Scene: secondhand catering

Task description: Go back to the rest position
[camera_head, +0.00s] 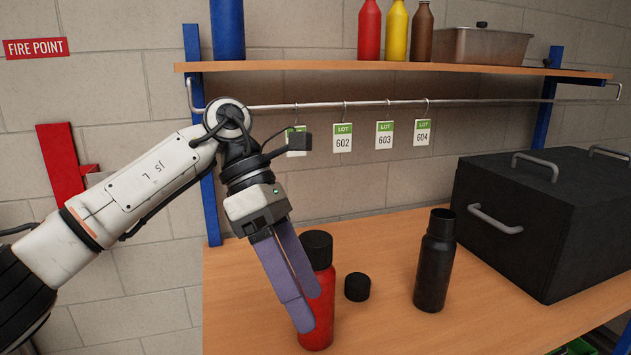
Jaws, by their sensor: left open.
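My left arm comes in from the left. My left gripper (309,313) points down with its two purple fingers a little apart. It is open, and nothing shows held between the fingers. The fingers overlap the left side of a red bottle with a black cap (322,318), which stands upright on the wooden table. I cannot tell whether they touch it. A black bottle with an open top (434,262) stands upright to the right. A loose black cap (357,287) lies between the two bottles. My right gripper is out of view.
A large black box with metal handles (535,222) fills the right of the table (400,329). A shelf (350,66) above bears sauce bottles and a metal pan (482,46). A rail (375,104) with lot tags runs behind my gripper. The front middle of the table is clear.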

